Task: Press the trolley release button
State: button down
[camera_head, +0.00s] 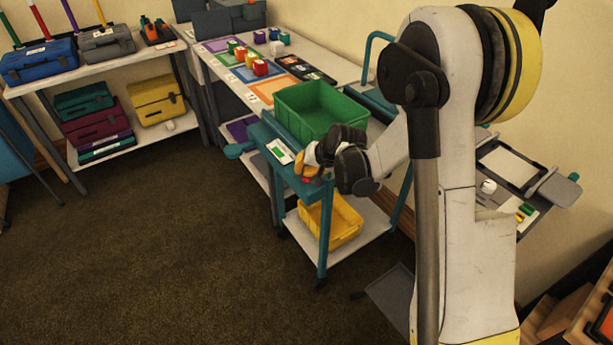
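The trolley (323,245) is a teal-framed cart with a light lower shelf. On its near top edge is a teal panel (267,138) with a white and green label (279,151). A small red spot (306,180), which looks like the release button, shows at the right part of this panel, just under my gripper. My gripper (304,166), dark with orange and pale parts, hangs at the panel's right end, very close to the red spot. I cannot tell whether it touches it. The fingers are too small and overlapped to show whether they are open or shut.
A green crate (290,105) sits on the trolley top and a yellow bin (331,222) on its lower shelf. Behind stands a long table (213,66) with coloured blocks and mats. A shelf with toolboxes (106,64) is at left. The carpet (150,230) is clear at left front.

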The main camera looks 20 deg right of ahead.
aim_at(303, 176)
jog(key=shift+r, duration=0.6)
jog(key=shift+r+p, duration=0.1)
jog(key=shift+p, duration=0.2)
jog(key=shift+r+p, duration=1.6)
jog(key=shift+r, duration=0.8)
jog(key=shift+s+r, duration=0.15)
jog(key=shift+r, duration=0.1)
jog(key=s+r+n+h, duration=0.2)
jog(key=s+r, duration=1.2)
jog(key=s+r+n+h, duration=0.1)
jog(key=s+n, duration=0.1)
jog(key=s, duration=1.4)
jog(key=shift+s+d+r, duration=0.15)
jog(key=shift+s+d, duration=0.05)
jog(key=shift+d, duration=0.15)
